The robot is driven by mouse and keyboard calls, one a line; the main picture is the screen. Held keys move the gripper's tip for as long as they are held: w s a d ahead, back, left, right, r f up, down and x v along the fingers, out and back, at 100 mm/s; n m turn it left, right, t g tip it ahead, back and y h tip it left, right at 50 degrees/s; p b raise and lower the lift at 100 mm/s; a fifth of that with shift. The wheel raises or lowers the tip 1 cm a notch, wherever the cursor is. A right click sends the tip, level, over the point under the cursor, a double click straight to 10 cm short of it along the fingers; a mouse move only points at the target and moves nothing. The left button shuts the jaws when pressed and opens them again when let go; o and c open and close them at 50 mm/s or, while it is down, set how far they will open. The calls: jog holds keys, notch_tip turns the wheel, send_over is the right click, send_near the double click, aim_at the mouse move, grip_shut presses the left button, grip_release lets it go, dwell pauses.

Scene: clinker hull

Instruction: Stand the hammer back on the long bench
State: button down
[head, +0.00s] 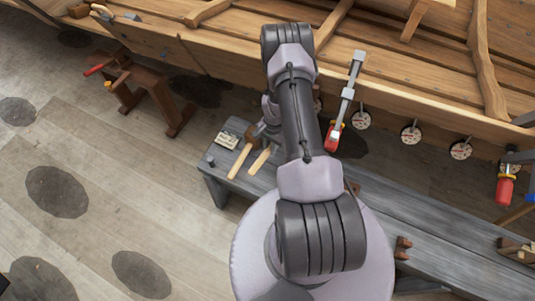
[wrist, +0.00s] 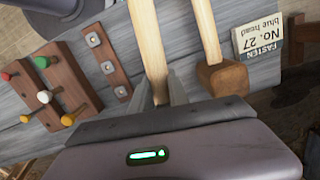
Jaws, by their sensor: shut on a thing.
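The hammer shows as a pale wooden handle (wrist: 149,45) in the wrist view, with its near end between my fingers. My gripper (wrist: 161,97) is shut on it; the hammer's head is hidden. In the head view the handle (head: 260,160) slants down-left from my gripper (head: 267,133), over the left end of the long grey bench (head: 221,174). I cannot tell whether the hammer touches the bench. The bench top also fills much of the wrist view (wrist: 95,118).
A wooden mallet (wrist: 222,78) lies right beside the hammer, near a "No. 27" fastenings box (wrist: 258,42). Left are a strip with metal squares (wrist: 106,65) and a block with coloured pegs (wrist: 55,85). The hull (head: 400,95) runs behind; a clamp (head: 345,100) hangs there.

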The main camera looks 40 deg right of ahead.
jog(key=shift+f+b, duration=0.3)
jog(key=shift+f, duration=0.25)
notch_tip(320, 180, down, 7)
jog(key=b, duration=0.4)
jog(key=shift+w, duration=0.1)
jog(key=shift+f+b, duration=0.35)
jog(key=shift+b, duration=0.3)
jog(key=c, duration=1.2)
grip_release()
jog(key=shift+r, duration=0.15)
notch_tip(320, 180, up, 8)
jog(key=p, duration=0.5)
